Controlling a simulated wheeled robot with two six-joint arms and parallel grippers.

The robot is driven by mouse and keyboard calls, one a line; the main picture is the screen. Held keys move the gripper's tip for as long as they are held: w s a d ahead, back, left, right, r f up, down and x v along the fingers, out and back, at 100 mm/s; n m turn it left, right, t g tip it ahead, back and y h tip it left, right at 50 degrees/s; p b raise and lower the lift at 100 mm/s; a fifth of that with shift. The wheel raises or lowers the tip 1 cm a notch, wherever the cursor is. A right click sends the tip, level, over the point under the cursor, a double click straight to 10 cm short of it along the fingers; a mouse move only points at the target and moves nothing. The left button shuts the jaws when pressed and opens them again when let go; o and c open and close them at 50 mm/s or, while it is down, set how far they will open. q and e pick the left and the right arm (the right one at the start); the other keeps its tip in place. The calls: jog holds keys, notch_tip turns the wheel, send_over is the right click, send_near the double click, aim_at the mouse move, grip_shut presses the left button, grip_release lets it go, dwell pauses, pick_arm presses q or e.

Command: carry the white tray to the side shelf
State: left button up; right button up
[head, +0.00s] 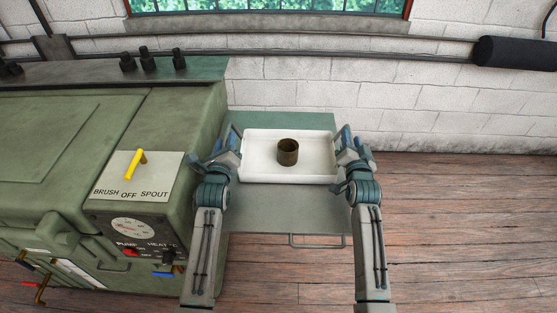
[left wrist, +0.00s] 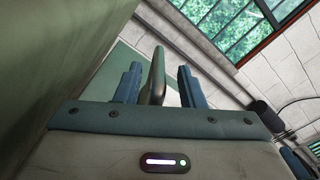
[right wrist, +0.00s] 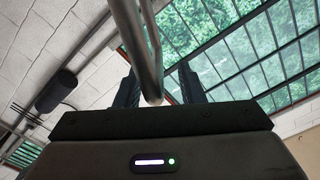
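The white tray (head: 262,171) lies level over the grey-green side shelf (head: 290,205) at the machine's right side. I cannot tell whether it rests on it. A brown metal ring or cup (head: 288,152) stands in the tray. My left gripper (head: 232,146) is at the tray's left end. In the left wrist view its fingers stand apart on either side of a bar-like piece (left wrist: 156,75), with a gap on the right. My right gripper (head: 346,146) is at the tray's right end. In the right wrist view a grey bar (right wrist: 146,50) lies between its parted fingers.
A big green machine (head: 60,140) with a yellow lever (head: 136,162) and a gauge (head: 132,229) stands close on the left. A white block wall (head: 420,110) is behind. The wooden floor (head: 460,220) on the right is clear.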

jog(key=shift+s, duration=0.15)
pick_arm(q)
jog(key=s, duration=0.9)
jog(key=shift+s, duration=0.25)
pick_arm(e)
jog(key=s, duration=1.2)
jog(key=shift+d, duration=0.15)
pick_arm(q)
jog(key=shift+s+d, duration=0.1)
jog(key=shift+d, duration=0.05)
